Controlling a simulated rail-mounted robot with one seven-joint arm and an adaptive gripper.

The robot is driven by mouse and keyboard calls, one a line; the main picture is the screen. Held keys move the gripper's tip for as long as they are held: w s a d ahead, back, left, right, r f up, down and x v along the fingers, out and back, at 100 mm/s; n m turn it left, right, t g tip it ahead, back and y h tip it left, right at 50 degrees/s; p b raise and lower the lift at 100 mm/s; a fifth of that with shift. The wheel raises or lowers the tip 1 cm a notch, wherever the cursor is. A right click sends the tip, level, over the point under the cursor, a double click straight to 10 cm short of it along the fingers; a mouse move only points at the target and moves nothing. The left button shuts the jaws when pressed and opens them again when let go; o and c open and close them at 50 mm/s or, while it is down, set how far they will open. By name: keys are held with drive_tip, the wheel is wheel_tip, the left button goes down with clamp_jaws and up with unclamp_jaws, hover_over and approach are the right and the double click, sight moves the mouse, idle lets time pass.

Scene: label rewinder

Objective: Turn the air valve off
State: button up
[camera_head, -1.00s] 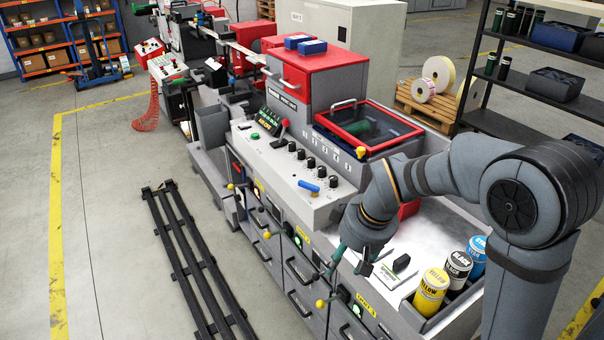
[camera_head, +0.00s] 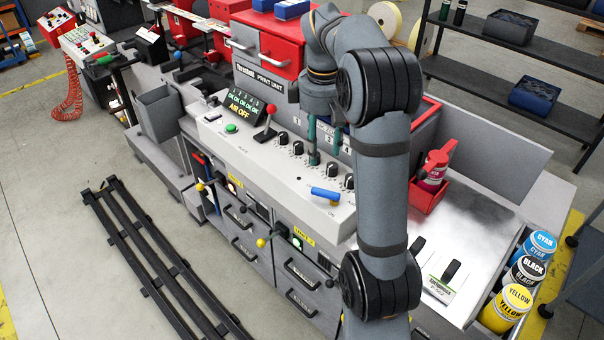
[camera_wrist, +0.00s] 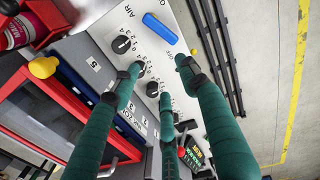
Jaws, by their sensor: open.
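The air valve is a blue lever (camera_head: 325,194) on the sloped control panel (camera_head: 240,150), lying roughly along the panel's front edge. In the wrist view the blue lever (camera_wrist: 160,28) sits near the "AIR" lettering, apart from my fingers. My gripper (camera_head: 314,152) has teal fingers and is open above the row of black knobs, behind and slightly left of the lever. In the wrist view my gripper (camera_wrist: 160,72) is spread over the knobs with nothing between its fingers.
Black knobs (camera_head: 332,170) stand close behind the lever. A red-balled joystick (camera_head: 268,120) and a green button (camera_head: 231,128) are farther left. A red holder with a bottle (camera_head: 432,175) and ink cans (camera_head: 508,305) are to the right. Space in front of the panel is free.

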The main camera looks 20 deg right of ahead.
sight(324, 189)
drive_tip(key=s+n, duration=0.2)
drive_tip(key=s, duration=0.3)
drive_tip(key=shift+g+y, duration=0.3)
drive_tip(key=f, duration=0.3)
drive_tip(key=w+f, duration=0.1)
drive_tip(key=f, duration=0.2)
drive_tip(key=f+b, duration=0.1)
drive_tip(key=f, duration=0.2)
drive_tip(key=shift+w+a+f, duration=0.15)
drive_tip(key=shift+w+f, duration=0.05)
drive_tip(key=shift+w, duration=0.15)
drive_tip(key=shift+s+f, duration=0.1)
drive_tip(key=shift+f, duration=0.15)
drive_tip(key=shift+c, duration=0.9)
